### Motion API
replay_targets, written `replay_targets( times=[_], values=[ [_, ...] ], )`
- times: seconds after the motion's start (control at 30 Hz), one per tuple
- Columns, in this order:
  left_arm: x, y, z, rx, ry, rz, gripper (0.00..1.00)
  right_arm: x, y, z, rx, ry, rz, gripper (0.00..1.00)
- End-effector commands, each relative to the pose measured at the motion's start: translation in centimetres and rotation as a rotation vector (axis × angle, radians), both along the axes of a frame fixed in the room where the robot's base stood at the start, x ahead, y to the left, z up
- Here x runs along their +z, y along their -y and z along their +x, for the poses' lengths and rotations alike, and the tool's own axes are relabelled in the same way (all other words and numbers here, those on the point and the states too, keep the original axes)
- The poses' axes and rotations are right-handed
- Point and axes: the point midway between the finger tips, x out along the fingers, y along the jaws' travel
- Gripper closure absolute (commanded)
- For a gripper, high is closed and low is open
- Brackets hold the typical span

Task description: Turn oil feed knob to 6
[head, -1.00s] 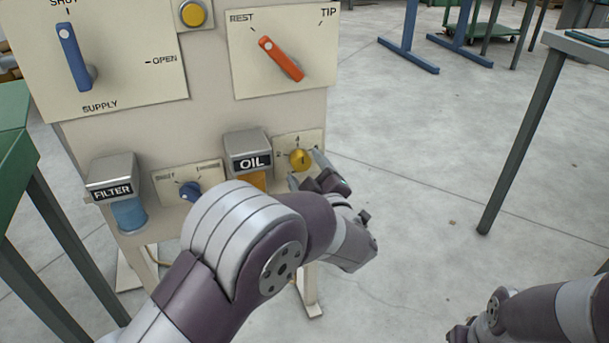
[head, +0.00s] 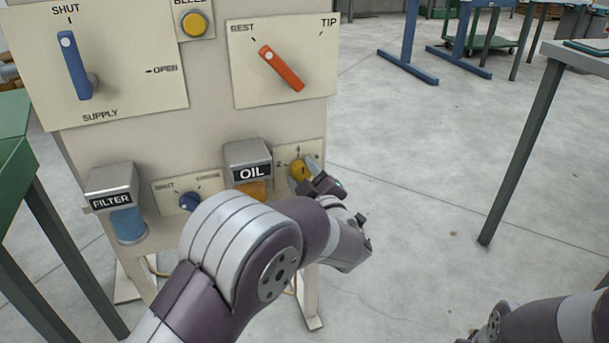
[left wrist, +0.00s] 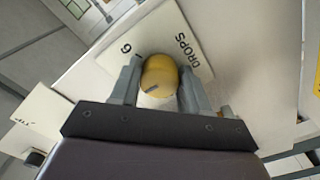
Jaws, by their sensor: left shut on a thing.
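The yellow oil feed knob (head: 298,170) sits on a small cream dial plate (head: 312,154) to the right of the OIL unit (head: 248,168). The digits 2 and 4 show on the plate in the head view. In the left wrist view the knob (left wrist: 160,74) has a dark pointer mark, and the plate (left wrist: 185,38) reads 6 and DROPS. My left gripper (head: 308,180) is shut on the knob, one finger on each side of it. The pointer's exact setting is hard to tell. My right arm is at the lower right of the head view; its fingers are not clearly visible.
A blue supply lever (head: 75,66), a yellow bleed button (head: 194,22) and an orange rest/tip lever (head: 282,70) are on the panel above. A small blue knob (head: 189,200) and the FILTER unit (head: 113,190) are left of OIL. Open floor lies to the right.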

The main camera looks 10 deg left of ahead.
Motion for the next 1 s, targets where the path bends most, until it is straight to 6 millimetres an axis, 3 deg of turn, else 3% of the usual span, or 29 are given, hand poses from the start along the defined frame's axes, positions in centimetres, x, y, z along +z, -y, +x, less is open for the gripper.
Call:
replay_targets(
  times=[0.27,1.0],
  values=[
    [0.4,0.0,0.0,-0.003,-0.064,0.087,0.85,2.8,0.0,0.0,0.000,0.000,0.000,0.57],
    [0.3,-0.2,-0.3,-0.005,-0.446,0.646,0.85,14.6,0.0,0.0,0.000,0.000,0.000,0.57]
  ],
)
